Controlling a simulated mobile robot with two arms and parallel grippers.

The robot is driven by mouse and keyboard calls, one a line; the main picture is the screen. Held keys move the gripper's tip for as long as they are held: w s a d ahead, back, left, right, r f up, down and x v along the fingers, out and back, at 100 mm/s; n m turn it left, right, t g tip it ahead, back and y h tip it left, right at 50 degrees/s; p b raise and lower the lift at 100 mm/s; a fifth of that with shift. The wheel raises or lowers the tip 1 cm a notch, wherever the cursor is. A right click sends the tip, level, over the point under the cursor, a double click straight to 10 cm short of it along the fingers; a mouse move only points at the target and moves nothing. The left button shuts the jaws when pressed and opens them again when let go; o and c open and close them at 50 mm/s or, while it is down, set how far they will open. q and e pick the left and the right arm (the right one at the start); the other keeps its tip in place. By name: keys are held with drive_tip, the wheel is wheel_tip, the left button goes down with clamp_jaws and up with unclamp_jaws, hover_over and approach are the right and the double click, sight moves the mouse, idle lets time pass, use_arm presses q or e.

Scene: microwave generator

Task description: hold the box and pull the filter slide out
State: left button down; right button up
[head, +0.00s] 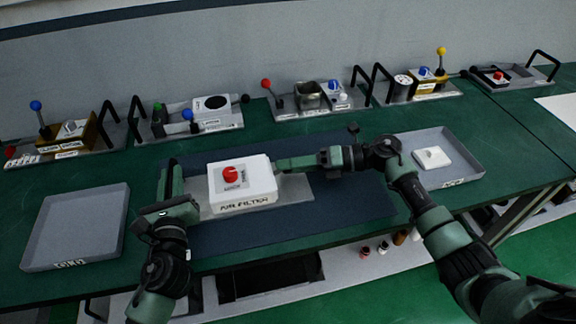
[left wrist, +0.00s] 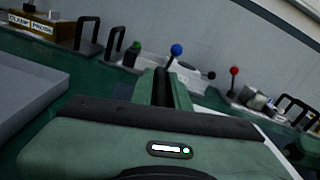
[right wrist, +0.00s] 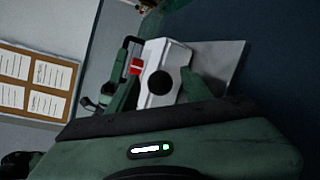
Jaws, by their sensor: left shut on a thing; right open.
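I cannot make out a separate filter slide.
A grey tray (head: 436,141) at right holds a small white square part (head: 431,157). A grey tray (head: 75,224) at left looks empty. Several fixtures with coloured knobs and black handles line the back of the green bench (head: 345,238).

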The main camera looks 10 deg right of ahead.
drive_tip(key=shift+w+a+f, duration=0.15)
drive_tip(key=shift+a, duration=0.2)
clamp_jaws()
idle(1.2)
